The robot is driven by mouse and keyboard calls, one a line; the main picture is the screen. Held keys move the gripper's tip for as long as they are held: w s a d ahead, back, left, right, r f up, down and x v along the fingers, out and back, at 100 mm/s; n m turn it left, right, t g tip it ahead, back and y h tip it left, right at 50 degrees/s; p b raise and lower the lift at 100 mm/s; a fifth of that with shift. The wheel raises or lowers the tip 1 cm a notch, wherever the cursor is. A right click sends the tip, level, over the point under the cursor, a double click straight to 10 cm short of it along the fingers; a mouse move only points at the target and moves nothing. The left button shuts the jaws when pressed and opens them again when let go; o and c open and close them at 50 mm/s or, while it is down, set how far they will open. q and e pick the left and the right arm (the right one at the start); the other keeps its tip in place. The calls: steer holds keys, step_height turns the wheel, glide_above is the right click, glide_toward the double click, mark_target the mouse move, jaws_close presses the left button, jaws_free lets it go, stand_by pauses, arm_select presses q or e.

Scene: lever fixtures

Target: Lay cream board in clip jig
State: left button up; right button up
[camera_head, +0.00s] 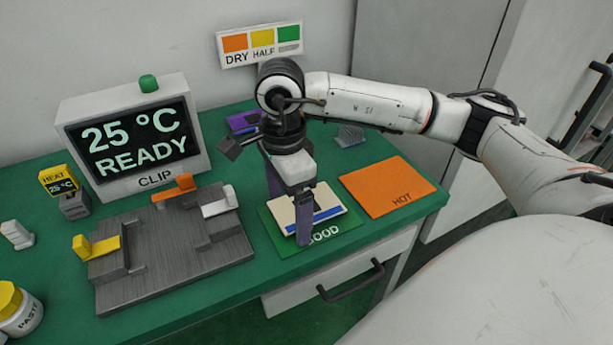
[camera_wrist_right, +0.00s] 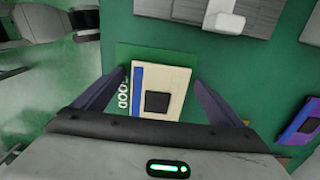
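The cream board (camera_head: 329,203) has a blue stripe along one edge and lies flat on the green GOOD mat (camera_head: 343,238). In the right wrist view, the board (camera_wrist_right: 172,80) also shows a dark square in its middle. My right gripper (camera_head: 292,215) points down over the board. It is open, with one finger on each side of the board in the wrist view (camera_wrist_right: 159,78); I cannot tell whether they touch it. The grey clip jig (camera_head: 170,262) stands left of the mat with orange, white and yellow levers, and no board is in it. My left gripper is not in view.
An orange HOT mat (camera_head: 388,187) lies empty to the right of the GOOD mat. A display (camera_head: 135,140) reading 25 °C READY stands behind the jig. A paste jar (camera_head: 18,310) is at the front left. A purple item (camera_head: 241,122) sits behind my gripper.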

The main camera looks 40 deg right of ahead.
steer(key=c, duration=1)
steer(key=shift+c, duration=0.2)
steer(key=shift+r, duration=0.15)
